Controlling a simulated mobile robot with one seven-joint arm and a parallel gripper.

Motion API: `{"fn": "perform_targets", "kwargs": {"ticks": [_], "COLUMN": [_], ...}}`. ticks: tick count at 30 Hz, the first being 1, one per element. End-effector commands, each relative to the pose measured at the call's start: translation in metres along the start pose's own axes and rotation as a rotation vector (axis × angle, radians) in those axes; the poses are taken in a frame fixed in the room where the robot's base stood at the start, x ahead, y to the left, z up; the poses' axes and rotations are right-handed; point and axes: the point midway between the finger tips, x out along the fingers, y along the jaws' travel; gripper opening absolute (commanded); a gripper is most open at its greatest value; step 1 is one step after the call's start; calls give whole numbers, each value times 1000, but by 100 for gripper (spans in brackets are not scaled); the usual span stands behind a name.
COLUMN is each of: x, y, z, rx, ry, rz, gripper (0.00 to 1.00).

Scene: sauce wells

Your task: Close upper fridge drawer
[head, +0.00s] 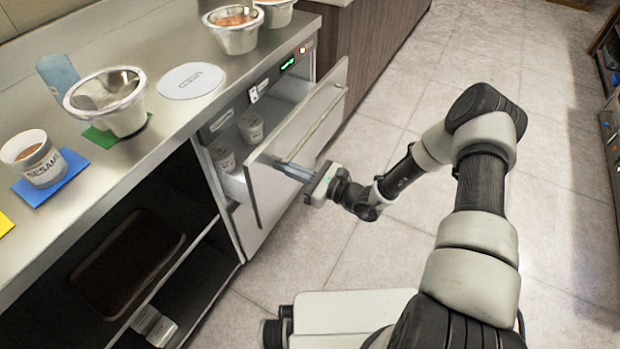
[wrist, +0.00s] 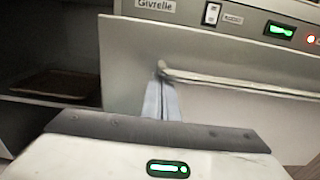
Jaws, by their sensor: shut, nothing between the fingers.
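The upper fridge drawer (head: 262,192) stands partly pulled out under the steel counter, with a long bar handle across its front. Sauce tubs (head: 251,127) show inside it in the head view. My gripper (head: 284,166) is shut and empty, with its fingertips at the drawer front close to the handle. In the wrist view the fingers (wrist: 161,100) point at the drawer front (wrist: 135,65), beside the left end of the handle (wrist: 240,83). I cannot tell whether they touch it.
The counter (head: 150,165) holds a steel bowl (head: 125,115), a sesame cup (head: 40,165) on a blue card, a white round lid (head: 191,81) and more bowls at the back. Open shelves with a brown tray (head: 125,260) are to the left. The floor (head: 400,260) on the right is clear.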

Motion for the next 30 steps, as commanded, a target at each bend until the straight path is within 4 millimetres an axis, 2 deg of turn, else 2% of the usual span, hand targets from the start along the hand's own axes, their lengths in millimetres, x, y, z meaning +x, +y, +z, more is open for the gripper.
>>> {"fn": "perform_targets", "kwargs": {"ticks": [1, 6, 13, 21, 30], "x": [16, 59, 102, 126, 133], "y": [1, 1, 1, 0, -1], "z": [-1, -2, -1, -1, 1], "rx": [-1, 0, 0, -1, -1], "ry": [-2, -2, -1, 0, -2], "rz": [4, 3, 2, 1, -1], "gripper": [0, 0, 0, 0, 0]}}
